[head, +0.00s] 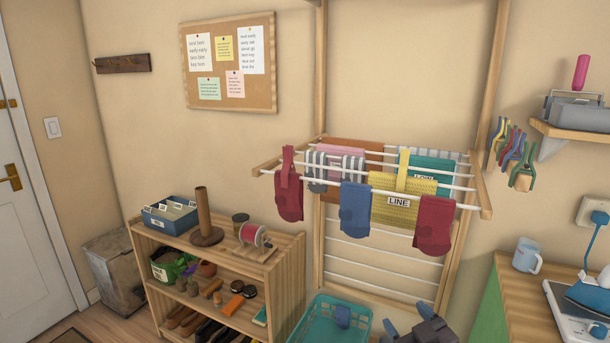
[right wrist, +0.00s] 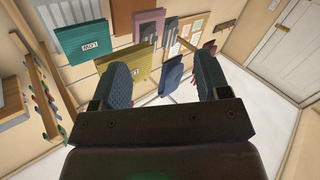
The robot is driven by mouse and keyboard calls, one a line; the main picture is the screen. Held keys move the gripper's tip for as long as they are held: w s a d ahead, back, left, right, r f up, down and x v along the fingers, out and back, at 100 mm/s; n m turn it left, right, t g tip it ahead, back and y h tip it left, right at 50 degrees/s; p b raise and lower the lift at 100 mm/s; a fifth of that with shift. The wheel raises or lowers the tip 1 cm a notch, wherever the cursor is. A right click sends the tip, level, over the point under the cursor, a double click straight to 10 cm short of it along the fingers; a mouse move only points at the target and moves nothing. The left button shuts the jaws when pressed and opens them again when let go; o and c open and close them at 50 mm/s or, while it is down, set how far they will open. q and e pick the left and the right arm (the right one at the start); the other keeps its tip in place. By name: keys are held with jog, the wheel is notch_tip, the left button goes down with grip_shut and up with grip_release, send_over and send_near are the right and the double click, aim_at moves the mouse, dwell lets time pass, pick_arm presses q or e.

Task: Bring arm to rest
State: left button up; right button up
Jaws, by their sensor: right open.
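My right gripper (head: 406,320) shows at the bottom of the head view, right of the turquoise basket (head: 322,322) and below the drying rack (head: 482,192). In the right wrist view, its two blue-grey fingers (right wrist: 163,78) stand wide apart with nothing between them. The rest of the right arm is cut off by the lower edge of the head view. My left gripper shows in neither view.
The rack holds a yellow cloth (head: 388,203), a blue sock (head: 355,210) and red items. A wooden shelf (head: 283,250) stands left. A counter (head: 515,290) at right bears a mug (head: 526,258) and an iron (head: 588,292). A blue item (head: 342,316) lies in the basket.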

jog(key=s+d+f+m+g+h, duration=0.2)
jog(key=s+d+f, duration=0.2)
jog(key=s+f, duration=0.6)
jog(key=s+d+f+m+g+h, duration=0.2)
jog(key=s+d+f+m+g, duration=0.1)
jog(key=s+f, duration=0.8)
jog(key=shift+s+d+f, duration=0.25)
jog(key=shift+s+d, duration=0.15)
jog(key=shift+s, duration=0.75)
